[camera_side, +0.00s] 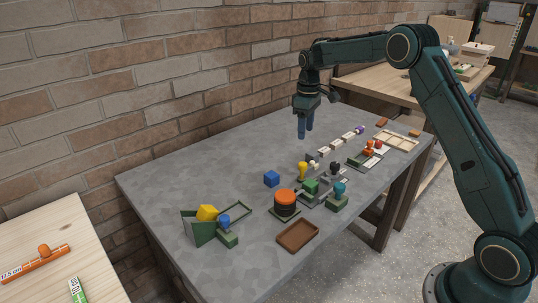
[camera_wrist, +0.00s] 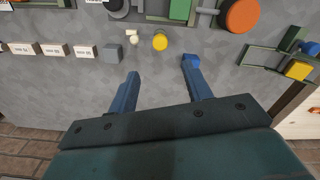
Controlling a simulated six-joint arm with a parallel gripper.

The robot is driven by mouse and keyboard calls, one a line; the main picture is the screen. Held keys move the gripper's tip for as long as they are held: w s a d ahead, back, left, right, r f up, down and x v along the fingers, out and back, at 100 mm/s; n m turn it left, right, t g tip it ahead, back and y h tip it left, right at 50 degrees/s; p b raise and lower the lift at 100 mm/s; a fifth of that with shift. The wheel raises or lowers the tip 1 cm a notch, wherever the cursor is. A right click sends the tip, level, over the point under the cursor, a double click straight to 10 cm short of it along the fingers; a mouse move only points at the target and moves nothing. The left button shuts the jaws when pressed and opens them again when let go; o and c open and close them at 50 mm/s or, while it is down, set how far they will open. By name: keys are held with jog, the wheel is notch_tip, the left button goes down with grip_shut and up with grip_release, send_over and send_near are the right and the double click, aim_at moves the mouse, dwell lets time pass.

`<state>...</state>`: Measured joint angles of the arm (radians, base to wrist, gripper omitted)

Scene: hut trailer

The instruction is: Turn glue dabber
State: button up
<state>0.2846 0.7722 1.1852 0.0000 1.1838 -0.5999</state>
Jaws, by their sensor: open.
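No piece is labelled as the glue dabber, so I cannot tell for sure which it is. An upright yellow-topped piece (camera_side: 302,171) stands near the middle of the grey table; from above it is a yellow disc (camera_wrist: 160,42). Small white pieces (camera_wrist: 133,37) are beside it. My gripper (camera_side: 305,132) hangs above the table, fingers down, apart from the things below. In the wrist view my gripper (camera_wrist: 161,69) is open with nothing between its blue fingers. The yellow piece lies beyond the gap between the fingertips.
A blue cube (camera_side: 271,179) appears by the right fingertip in the wrist view. A black drum with an orange top (camera_side: 285,195), green fixtures (camera_side: 337,203), a brown tray (camera_side: 298,236) and labelled white blocks (camera_wrist: 54,50) stand around. The table's wall side is mostly clear.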

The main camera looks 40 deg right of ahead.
aim_at(303, 163)
notch_tip(303, 163, down, 12)
jog(key=shift+f, duration=0.25)
dwell(0.4)
jog(key=shift+c, duration=0.2)
grip_shut()
